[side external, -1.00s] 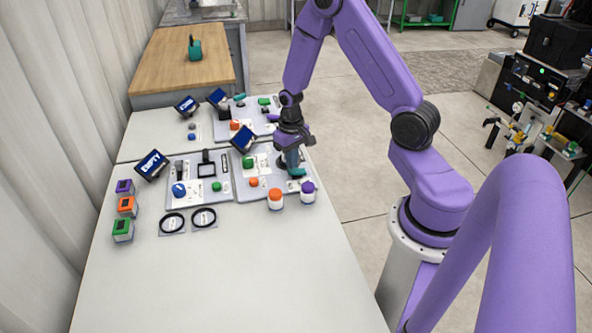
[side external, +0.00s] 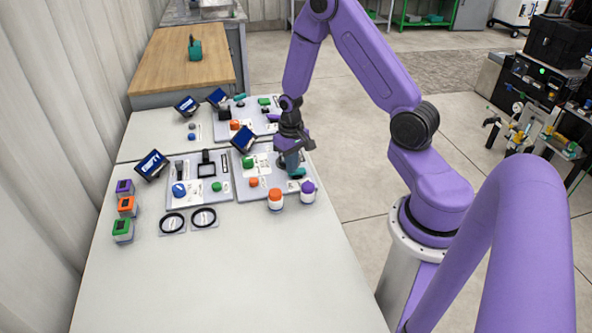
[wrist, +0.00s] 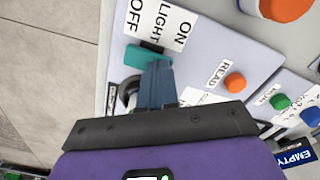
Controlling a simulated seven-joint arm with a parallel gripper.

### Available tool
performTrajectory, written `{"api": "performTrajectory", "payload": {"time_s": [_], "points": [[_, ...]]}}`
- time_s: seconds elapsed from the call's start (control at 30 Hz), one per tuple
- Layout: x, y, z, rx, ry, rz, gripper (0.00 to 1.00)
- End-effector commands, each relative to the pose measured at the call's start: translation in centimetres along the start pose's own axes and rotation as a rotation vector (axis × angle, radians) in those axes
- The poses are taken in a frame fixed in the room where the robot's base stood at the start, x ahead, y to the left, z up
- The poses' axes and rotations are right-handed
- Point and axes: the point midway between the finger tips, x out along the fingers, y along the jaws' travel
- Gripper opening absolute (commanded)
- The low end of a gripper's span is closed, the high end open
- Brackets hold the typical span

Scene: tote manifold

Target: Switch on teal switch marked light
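The teal switch (wrist: 143,56) shows in the wrist view beside a white label reading OFF, LIGHT, ON from left to right. Its handle lies toward the OFF side of the label. The teal switch also shows in the side view (side external: 298,173), at the right edge of the near right panel. My gripper (wrist: 160,68) has its blue-grey fingers together, pointing at the switch, with nothing seen between them. The fingertips are at or very close to the handle's right part; I cannot tell whether they touch. In the side view my gripper (side external: 292,164) is low over the panel.
An orange READ button (wrist: 235,82) is to the right of the fingers, with green and blue buttons beyond. An orange-topped jar (side external: 275,199) and a purple-topped jar (side external: 307,192) stand in front of the panel.

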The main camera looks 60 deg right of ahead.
Motion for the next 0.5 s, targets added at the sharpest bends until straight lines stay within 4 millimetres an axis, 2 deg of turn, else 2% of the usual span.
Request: {"api": "performTrajectory", "payload": {"time_s": [0.27,0.5], "points": [[0.2,0.0,0.0,0.000,0.000,0.000,0.00],[-1.1,0.0,-0.1,0.000,0.002,0.000,0.00]]}}
